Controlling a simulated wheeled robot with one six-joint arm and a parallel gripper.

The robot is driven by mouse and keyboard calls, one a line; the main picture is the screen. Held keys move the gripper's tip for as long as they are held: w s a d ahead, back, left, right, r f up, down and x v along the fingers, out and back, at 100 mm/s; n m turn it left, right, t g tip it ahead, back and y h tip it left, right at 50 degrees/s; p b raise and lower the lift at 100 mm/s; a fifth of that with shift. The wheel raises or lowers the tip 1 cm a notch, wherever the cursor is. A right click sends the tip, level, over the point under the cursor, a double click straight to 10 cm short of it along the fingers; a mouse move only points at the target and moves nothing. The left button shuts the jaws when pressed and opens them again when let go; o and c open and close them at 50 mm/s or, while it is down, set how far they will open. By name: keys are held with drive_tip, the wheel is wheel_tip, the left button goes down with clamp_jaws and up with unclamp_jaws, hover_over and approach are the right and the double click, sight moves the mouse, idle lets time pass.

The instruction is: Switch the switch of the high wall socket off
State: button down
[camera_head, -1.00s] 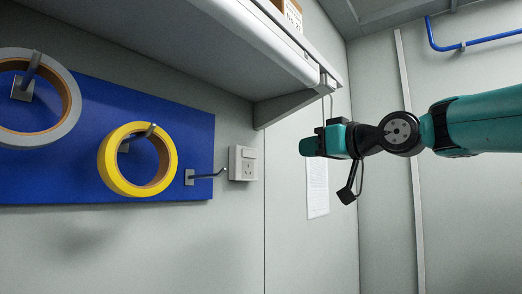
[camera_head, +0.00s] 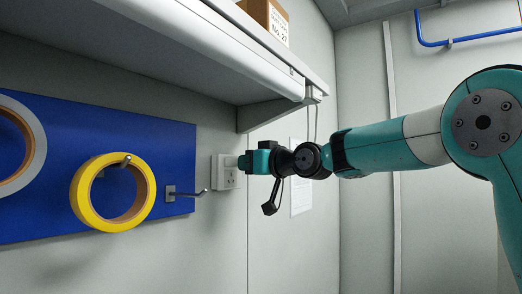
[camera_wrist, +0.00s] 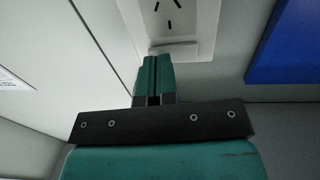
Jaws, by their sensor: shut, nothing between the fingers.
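The wall socket (camera_head: 226,176) is a white square plate with dark slots, on the wall right of the blue board. My gripper (camera_head: 243,163) is at its upper right side in the head view and covers part of it. In the wrist view my gripper (camera_wrist: 153,62) is shut and empty, with its tips close to the socket's edge. The socket also shows there (camera_wrist: 185,22), with dark slots and the switch strip (camera_wrist: 178,50) by the fingertips. Whether the tips touch the switch cannot be told.
A shelf (camera_head: 225,60) juts out above the socket and arm. A blue board (camera_head: 60,150) carries a yellow tape roll (camera_head: 82,200), a grey roll (camera_head: 38,160) and an empty hook (camera_head: 190,193) left of the socket. A paper sheet (camera_head: 301,195) hangs to the right.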

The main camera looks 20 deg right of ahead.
drive_tip(key=shift+w+a, duration=0.2)
drive_tip(key=shift+w, duration=0.15)
drive_tip(key=shift+w, duration=0.2)
drive_tip(key=shift+f, duration=0.1)
drive_tip(key=w+d+b+v, duration=0.1)
drive_tip(key=d+b+v, duration=0.1)
drive_tip(key=b+v, duration=0.5)
drive_tip(key=shift+w+d+b+v, duration=0.3)
drive_tip(key=shift+d+v, duration=0.15)
drive_tip(key=shift+v, duration=2.85)
